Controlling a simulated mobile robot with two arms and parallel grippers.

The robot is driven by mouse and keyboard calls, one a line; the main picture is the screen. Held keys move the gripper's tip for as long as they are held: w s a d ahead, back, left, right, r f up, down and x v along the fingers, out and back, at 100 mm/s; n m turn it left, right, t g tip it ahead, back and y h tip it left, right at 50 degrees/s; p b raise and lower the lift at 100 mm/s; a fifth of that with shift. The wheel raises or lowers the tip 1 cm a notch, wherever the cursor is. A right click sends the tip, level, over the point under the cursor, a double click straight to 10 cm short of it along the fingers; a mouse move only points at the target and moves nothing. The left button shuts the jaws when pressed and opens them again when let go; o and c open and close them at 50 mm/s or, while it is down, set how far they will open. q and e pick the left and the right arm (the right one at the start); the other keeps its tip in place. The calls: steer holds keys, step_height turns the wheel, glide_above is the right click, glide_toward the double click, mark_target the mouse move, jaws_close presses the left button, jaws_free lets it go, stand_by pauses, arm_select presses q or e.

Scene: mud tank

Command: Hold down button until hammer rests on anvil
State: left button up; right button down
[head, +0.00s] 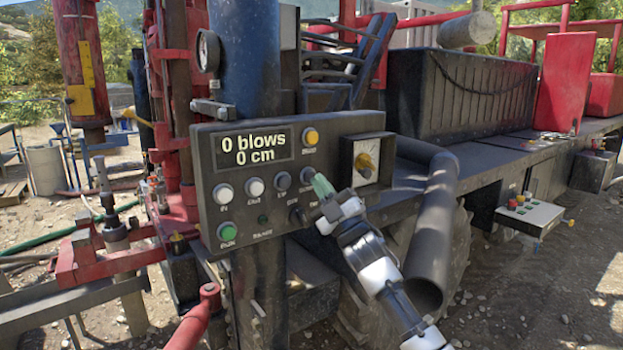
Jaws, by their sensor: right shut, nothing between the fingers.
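The dark control panel (290,170) fills the middle of the head view. Its display (254,148) reads "0 blows" and "0 cm". A row of round buttons sits below, with two white ones (255,187) and a grey one (282,180). Another grey button (308,174) is at the row's right end. My right gripper (322,186) is shut, with its greenish tips just below and right of that end button. I cannot tell whether they touch it. My left gripper is out of view. I cannot clearly identify the hammer or anvil among the rig parts at left.
The panel also has a yellow button (311,136), a green button (227,231) and a dial (364,161). A thick dark pipe (436,235) stands right of my right arm. Red rig columns (175,100) rise at left. Gravel ground (555,285) is open at lower right.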

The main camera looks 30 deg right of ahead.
steer(key=shift+w, duration=0.15)
stand_by(0.6)
steer(key=shift+w+a, duration=0.1)
steer(key=shift+w, duration=0.2)
steer(key=shift+w, duration=0.5)
stand_by(2.6)
stand_by(1.3)
steer(key=shift+s, duration=0.95)
steer(key=shift+s, duration=0.1)
steer(key=shift+s+d, duration=0.15)
steer(key=shift+s, duration=1.05)
steer(key=shift+s+d, duration=0.1)
steer(key=shift+s, duration=1.1)
steer(key=shift+f, duration=0.1)
